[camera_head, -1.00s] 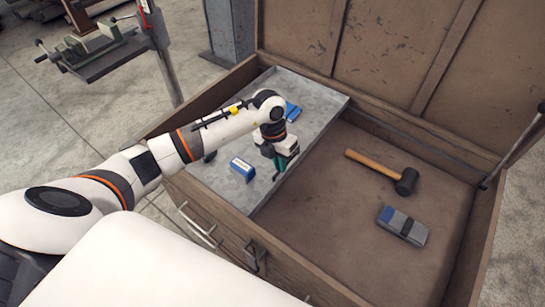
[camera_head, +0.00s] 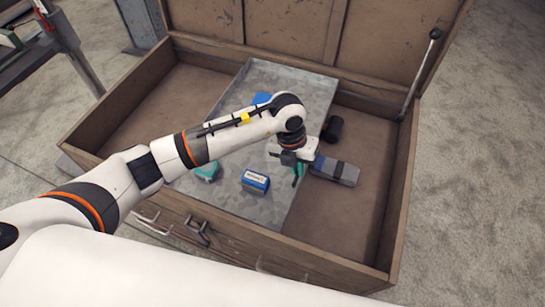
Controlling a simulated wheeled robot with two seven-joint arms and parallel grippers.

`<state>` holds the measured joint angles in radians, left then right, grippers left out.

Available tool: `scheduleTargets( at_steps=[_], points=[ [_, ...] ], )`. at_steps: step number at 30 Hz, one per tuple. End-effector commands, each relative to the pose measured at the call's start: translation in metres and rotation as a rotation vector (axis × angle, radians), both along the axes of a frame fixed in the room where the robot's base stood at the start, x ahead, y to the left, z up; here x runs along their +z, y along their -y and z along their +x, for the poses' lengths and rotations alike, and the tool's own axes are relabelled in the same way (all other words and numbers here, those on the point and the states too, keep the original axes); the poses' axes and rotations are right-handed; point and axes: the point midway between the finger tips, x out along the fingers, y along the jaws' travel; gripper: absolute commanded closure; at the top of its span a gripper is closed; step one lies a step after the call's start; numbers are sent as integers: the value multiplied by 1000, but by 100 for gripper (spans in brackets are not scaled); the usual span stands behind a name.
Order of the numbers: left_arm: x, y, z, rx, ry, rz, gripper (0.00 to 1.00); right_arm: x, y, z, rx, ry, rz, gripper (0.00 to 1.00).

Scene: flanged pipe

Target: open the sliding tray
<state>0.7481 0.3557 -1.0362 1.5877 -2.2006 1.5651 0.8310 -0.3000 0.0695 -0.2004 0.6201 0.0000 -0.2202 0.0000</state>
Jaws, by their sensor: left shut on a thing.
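The sliding tray (camera_head: 300,85) is a flat grey metal tray across the middle of the open wooden chest (camera_head: 92,125). Bare chest floor shows on both sides of it, left (camera_head: 150,110) and right (camera_head: 350,215). My left gripper (camera_head: 298,174) is at the tray's right edge, pointing down, shut on that edge; the arm partly hides the contact. My right gripper is not in view.
A black mallet head (camera_head: 333,129) and a grey-blue block (camera_head: 337,171) lie on the chest floor just right of the tray. The raised lid (camera_head: 290,25) has a metal stay (camera_head: 421,75) at right. A metal stand (camera_head: 70,50) is at left.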

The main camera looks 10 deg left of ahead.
Motion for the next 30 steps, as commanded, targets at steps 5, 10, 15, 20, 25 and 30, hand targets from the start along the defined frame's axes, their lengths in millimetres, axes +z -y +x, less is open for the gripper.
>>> scheduleTargets(
  at_steps=[5, 10, 15, 20, 25, 30],
  points=[
    [0, 32, -4, -3, 2, -3, 100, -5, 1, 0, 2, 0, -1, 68],
    [1, 49, -6, -1, 2, -1, 100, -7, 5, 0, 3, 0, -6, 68],
    [1, 56, -7, 1, 3, -1, 100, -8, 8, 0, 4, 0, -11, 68],
    [1, 57, -7, 2, 3, -1, 100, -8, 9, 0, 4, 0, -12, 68],
    [1, 57, -7, 2, 4, -2, 100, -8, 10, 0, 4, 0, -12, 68],
    [1, 57, -7, 2, 3, -1, 72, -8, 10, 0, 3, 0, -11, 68]
  ],
)
